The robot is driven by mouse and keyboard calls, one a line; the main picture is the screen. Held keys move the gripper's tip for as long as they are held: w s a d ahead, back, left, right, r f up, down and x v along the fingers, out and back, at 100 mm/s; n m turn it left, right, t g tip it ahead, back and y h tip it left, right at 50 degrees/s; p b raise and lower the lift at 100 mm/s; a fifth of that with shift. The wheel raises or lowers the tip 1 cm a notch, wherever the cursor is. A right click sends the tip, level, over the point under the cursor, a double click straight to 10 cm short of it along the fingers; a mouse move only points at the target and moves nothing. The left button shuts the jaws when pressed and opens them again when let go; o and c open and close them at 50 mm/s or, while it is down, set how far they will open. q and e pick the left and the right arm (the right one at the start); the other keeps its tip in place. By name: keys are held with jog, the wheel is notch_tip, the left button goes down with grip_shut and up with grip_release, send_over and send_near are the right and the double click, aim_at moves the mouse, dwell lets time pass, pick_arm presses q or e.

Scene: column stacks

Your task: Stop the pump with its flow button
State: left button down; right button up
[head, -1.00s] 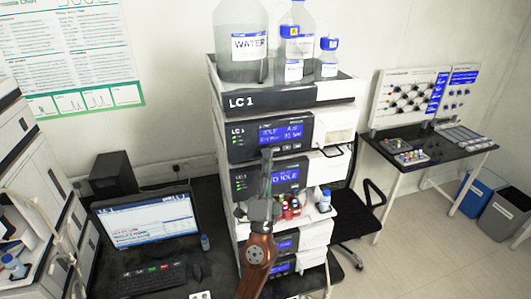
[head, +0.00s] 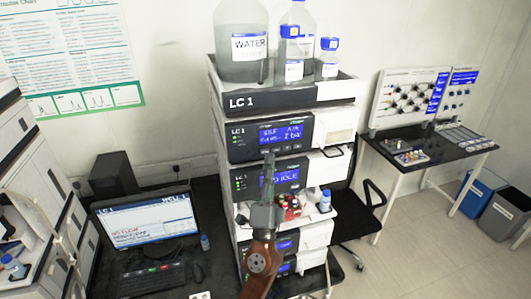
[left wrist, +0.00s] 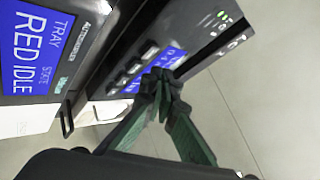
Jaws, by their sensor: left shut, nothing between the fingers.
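The pump module (head: 300,150) is the top unit under the tray in the LC 1 stack. Its blue display (head: 285,133) reads IDLE, with a pressure that looks like 2 bar. A row of small buttons (left wrist: 135,66) lies along the display in the left wrist view; which one is the flow button is unclear. My left gripper (head: 268,156) is shut and empty, pointing up at the pump's lower front. In the left wrist view its fingertips (left wrist: 160,80) cover part of the display; they look apart from the panel, but I cannot be sure. My right gripper is out of view.
The autosampler (left wrist: 38,50) below the pump shows tray RED, IDLE. Solvent bottles (head: 243,40) stand on top of the stack. Small vials (head: 290,205) sit lower down by my arm. A monitor (head: 145,222) with red text stands at left.

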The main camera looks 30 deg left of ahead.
pick_arm(q)
jog(key=shift+s+d, duration=1.5)
jog(key=shift+d, duration=0.25)
